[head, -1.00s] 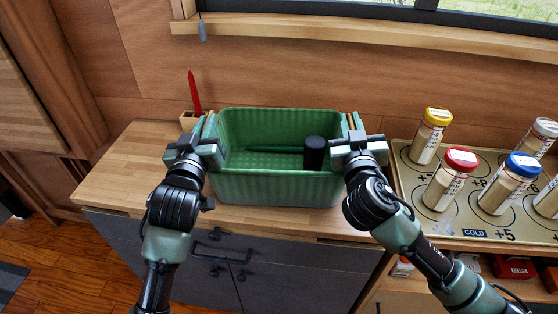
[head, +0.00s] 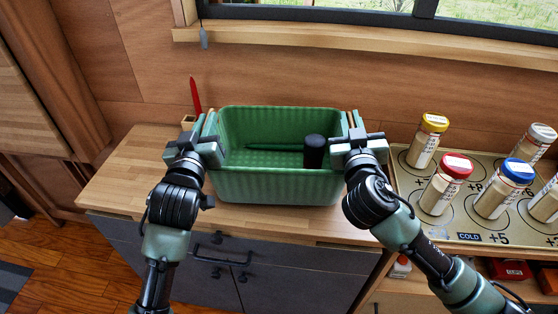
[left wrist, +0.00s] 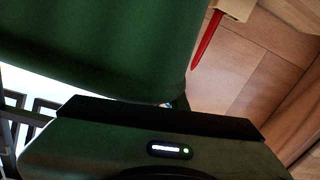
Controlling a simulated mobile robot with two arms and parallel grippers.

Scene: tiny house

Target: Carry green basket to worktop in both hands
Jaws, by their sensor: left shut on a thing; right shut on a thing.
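The green basket (head: 280,187) is in the middle of the head view, upright, over the wooden worktop (head: 135,175). I cannot tell whether its bottom touches the worktop. A black cylinder (head: 314,152) and a dark green stick-like thing (head: 272,147) are inside it. My left gripper (head: 208,140) is shut on the basket's left end, and my right gripper (head: 350,138) is shut on its right end. The grippers hide the parts they hold. In the left wrist view the basket's green wall (left wrist: 100,45) fills the upper left.
A red pencil-like thing (head: 195,97) stands in a small wooden holder (head: 188,122) behind the basket's left end. To the right, a tray (head: 420,210) marked COLD holds several jars with coloured lids. A window sill (head: 370,37) runs above. The worktop left of the basket is clear.

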